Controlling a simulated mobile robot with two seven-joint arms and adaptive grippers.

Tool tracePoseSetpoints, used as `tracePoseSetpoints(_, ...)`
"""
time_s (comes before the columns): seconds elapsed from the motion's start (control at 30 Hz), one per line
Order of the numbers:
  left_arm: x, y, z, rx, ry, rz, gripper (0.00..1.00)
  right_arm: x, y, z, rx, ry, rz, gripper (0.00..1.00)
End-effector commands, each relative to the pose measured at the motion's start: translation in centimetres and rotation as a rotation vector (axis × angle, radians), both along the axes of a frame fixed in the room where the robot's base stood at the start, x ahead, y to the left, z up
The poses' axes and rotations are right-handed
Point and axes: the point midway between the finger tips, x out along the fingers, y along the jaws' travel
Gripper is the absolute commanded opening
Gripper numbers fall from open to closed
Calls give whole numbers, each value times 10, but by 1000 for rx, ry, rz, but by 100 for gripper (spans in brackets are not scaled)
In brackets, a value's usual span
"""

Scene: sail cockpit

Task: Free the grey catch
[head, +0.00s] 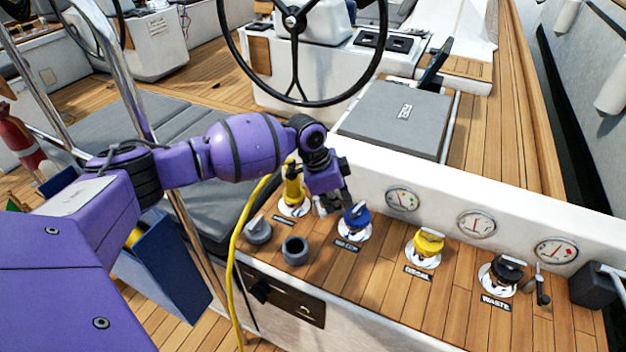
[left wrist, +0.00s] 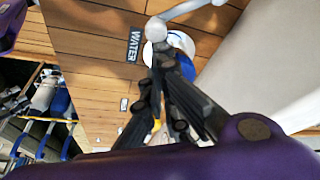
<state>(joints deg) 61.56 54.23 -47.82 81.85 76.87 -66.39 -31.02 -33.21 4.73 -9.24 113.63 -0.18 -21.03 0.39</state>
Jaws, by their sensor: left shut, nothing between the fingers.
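A pale grey lever with a round knob (left wrist: 157,28), which I take for the grey catch, crosses the top of the left wrist view beside the water fitting. In the head view a small grey part (head: 321,206) shows beside my left gripper, partly hidden. My left gripper (head: 346,200) points down, shut and empty, close to the blue water cap (head: 356,214). In the left wrist view its fingertips (left wrist: 166,58) are together just below the knob; I cannot tell whether they touch it. My right gripper is not in view.
A yellow plug (head: 293,186) with a yellow cable (head: 236,262) stands at left. A grey cap (head: 258,232) and grey ring (head: 295,250) sit in front. Yellow diesel (head: 428,242) and black waste (head: 506,270) caps stand right. A white gauge wall (head: 440,203) rises behind.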

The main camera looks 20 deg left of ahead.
Motion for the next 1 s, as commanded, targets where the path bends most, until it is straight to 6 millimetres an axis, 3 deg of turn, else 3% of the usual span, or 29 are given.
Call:
tracePoseSetpoints(0.63,-35,34,0,1,0,-544,0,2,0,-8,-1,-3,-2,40)
tracePoseSetpoints(1.0,-41,45,0,0,0,-554,0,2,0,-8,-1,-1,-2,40)
